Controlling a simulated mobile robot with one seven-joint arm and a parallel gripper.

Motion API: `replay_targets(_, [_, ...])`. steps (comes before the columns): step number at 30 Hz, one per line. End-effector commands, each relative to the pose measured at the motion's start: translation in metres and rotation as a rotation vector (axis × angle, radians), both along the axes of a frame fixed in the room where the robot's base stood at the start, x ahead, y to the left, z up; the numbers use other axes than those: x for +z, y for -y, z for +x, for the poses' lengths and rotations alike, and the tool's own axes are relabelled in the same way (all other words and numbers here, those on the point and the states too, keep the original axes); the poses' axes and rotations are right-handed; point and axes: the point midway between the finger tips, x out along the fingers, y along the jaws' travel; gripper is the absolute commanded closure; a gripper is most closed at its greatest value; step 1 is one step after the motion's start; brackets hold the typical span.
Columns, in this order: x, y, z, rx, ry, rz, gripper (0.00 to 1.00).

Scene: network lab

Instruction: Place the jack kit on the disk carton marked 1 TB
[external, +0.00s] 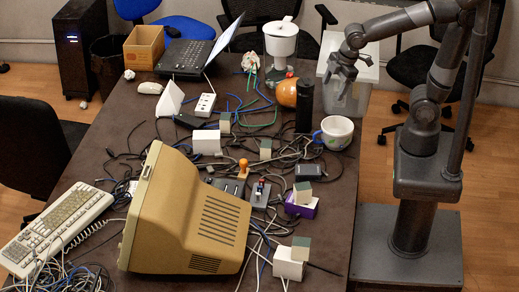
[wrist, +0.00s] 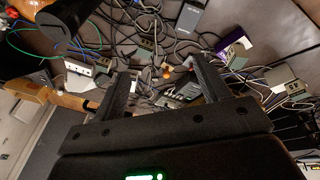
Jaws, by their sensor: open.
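My gripper (external: 345,68) is raised above the far right edge of the table, open and empty. Its two fingers frame the wrist view (wrist: 163,78), apart with nothing between them. No label is readable, so I cannot tell which box is the jack kit or which carton is marked 1 TB. Small grey-green and cream boxes are on the table: one by the purple box (external: 300,209), one by the front white box (external: 287,267), one mid-table (external: 265,149), one farther back (external: 225,123). Another white box (external: 207,145) stands left of centre. The purple box also shows in the wrist view (wrist: 235,46).
A beige monitor (external: 190,215) and keyboard (external: 58,226) fill the table's front left. Loose cables cover the middle.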

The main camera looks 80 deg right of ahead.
Motion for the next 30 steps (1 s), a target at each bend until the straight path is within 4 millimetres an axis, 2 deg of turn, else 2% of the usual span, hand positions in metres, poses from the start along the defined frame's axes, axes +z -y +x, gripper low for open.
replay_targets(1, [0.009, 0.011, -0.011, -0.074, 0.031, 0.016, 0.31])
replay_targets(6, [0.026, 0.046, -0.048, -0.341, 0.109, 0.107, 0.31])
replay_targets(12, [0.033, 0.071, -0.082, -0.563, 0.167, 0.216, 0.31])
replay_targets(18, [0.034, 0.079, -0.093, -0.645, 0.184, 0.265, 0.31])
replay_targets(30, [0.034, 0.079, -0.093, -0.648, 0.185, 0.267, 0.31])
